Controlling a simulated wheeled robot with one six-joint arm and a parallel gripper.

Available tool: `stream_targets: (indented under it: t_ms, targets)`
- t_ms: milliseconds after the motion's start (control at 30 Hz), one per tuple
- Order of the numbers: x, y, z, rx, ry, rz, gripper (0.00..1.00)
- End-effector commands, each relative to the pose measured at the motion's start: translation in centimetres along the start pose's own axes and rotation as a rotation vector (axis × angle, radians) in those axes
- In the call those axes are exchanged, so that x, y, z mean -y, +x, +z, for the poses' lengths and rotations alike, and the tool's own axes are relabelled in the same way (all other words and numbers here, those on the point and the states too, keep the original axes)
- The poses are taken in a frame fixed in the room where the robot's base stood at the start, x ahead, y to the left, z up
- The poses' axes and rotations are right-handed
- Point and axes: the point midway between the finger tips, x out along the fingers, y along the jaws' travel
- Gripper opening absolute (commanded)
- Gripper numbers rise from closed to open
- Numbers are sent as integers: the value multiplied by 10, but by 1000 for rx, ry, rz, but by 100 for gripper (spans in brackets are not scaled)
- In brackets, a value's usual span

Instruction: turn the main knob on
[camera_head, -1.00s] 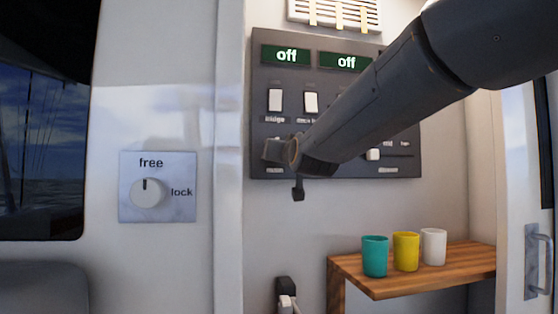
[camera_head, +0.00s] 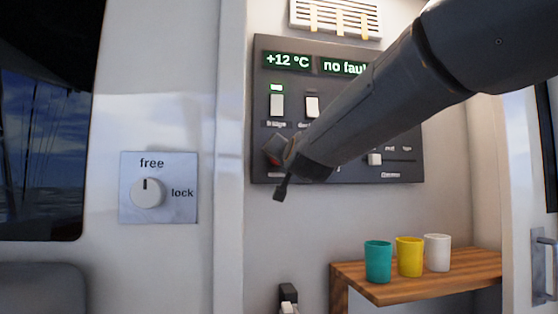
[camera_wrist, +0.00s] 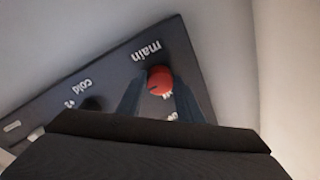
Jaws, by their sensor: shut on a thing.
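The main knob is a round red knob (camera_wrist: 159,80) below the label "main" in the wrist view, upside down there. The two dark fingers of my gripper (camera_wrist: 160,95) stand on either side of it, shut on it. In the head view my gripper (camera_head: 275,155) is at the lower left of the dark control panel (camera_head: 262,110) and mostly hides the knob. The left display (camera_head: 288,61) reads "+12 °C" in lit green. The right display (camera_head: 343,67) shows "no fau", its end hidden by my arm.
A plate (camera_head: 159,210) with a white free/lock knob (camera_head: 147,192) is on the wall at left. Teal (camera_head: 378,262), yellow (camera_head: 409,257) and white (camera_head: 437,253) cups stand on a wooden shelf (camera_head: 440,281) below the panel. A vent (camera_head: 335,16) sits above it.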

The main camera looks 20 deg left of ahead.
Motion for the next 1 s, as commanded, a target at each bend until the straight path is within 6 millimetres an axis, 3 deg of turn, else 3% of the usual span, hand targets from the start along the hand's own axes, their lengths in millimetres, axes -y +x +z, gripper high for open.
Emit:
stream_targets:
  t_ms: [233, 267, 367, 733, 1000]
  targets:
    - [0, 0, 3, 5, 3, 1, 11]
    - [0, 0, 3, 5, 2, 1, 36]
    - [0, 0, 2, 4, 2, 1, 52]
    - [0, -4, 0, 1, 1, 0, 52]
    - [1, -43, 0, 1, 2, -1, 52]
